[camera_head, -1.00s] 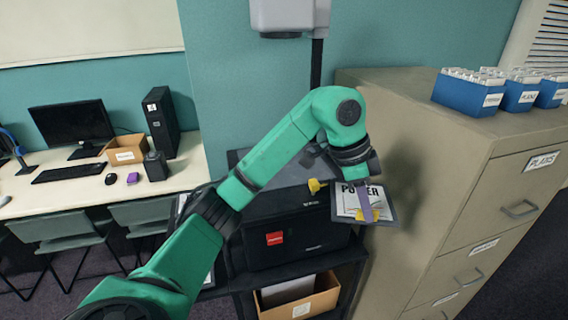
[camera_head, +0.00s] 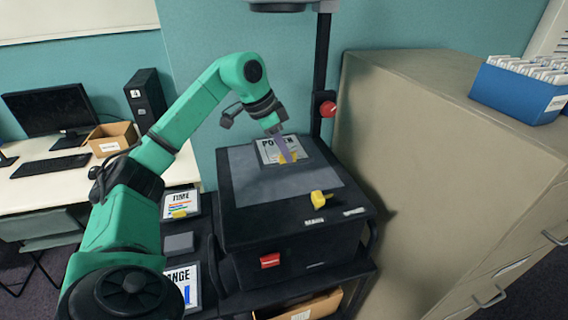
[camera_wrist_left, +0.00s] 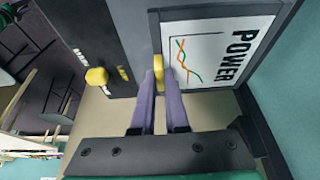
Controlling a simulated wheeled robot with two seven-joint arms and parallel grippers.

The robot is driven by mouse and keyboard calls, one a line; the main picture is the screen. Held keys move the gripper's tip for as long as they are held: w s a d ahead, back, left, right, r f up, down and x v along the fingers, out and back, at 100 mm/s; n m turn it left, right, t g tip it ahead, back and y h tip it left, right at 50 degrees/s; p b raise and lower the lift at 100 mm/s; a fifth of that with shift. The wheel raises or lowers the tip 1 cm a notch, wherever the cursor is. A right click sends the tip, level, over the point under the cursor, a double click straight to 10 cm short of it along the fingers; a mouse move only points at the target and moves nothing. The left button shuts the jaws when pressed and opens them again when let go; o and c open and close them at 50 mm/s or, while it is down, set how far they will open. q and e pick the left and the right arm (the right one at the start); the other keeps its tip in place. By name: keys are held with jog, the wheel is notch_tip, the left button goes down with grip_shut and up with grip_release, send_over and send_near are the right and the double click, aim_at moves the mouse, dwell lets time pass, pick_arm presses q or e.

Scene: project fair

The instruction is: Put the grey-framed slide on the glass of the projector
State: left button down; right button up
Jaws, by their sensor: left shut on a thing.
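The slide marked POWER (camera_head: 270,152) has a grey frame, a white face and a yellow tab. My left gripper (camera_head: 287,155) is shut on the yellow tab and holds the slide over the back part of the projector's glass (camera_head: 250,185). I cannot tell whether the slide touches the glass. In the left wrist view the slide (camera_wrist_left: 215,50) fills the upper right, with my left gripper (camera_wrist_left: 158,72) at its tab. The projector (camera_head: 270,235) is dark, with a yellow knob-like piece (camera_head: 320,199) on its front right. My right gripper is out of view.
A slide marked TIME (camera_head: 180,201) and another ending in ANGE (camera_head: 183,275) lie left of the projector. The projector's post (camera_head: 322,60) with a red knob (camera_head: 328,109) rises behind. A tall cabinet (camera_head: 420,120) stands close on the right.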

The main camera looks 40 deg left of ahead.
aim_at(282, 162)
pick_arm(q)
jog(key=f, duration=0.1)
jog(key=s+f, duration=0.1)
jog(key=f, duration=0.1)
jog(key=shift+s+d, duration=0.15)
jog(key=shift+d, duration=0.15)
jog(key=shift+w+a+f, duration=0.25)
jog(key=shift+w+f, duration=0.1)
jog(key=shift+f, duration=0.25)
jog(key=shift+w+a+f, duration=0.25)
jog(key=shift+w+f, duration=0.1)
jog(key=shift+f, duration=0.2)
jog(key=c, duration=1.1)
grip_release()
jog(key=shift+o, duration=0.9)
jog(key=shift+s+d+r, duration=0.1)
jog(key=shift+d+r, duration=0.05)
jog(key=shift+r, duration=0.2)
jog(key=v, duration=1.1)
jog(key=shift+s+r, duration=0.2)
jog(key=shift+r, duration=0.1)
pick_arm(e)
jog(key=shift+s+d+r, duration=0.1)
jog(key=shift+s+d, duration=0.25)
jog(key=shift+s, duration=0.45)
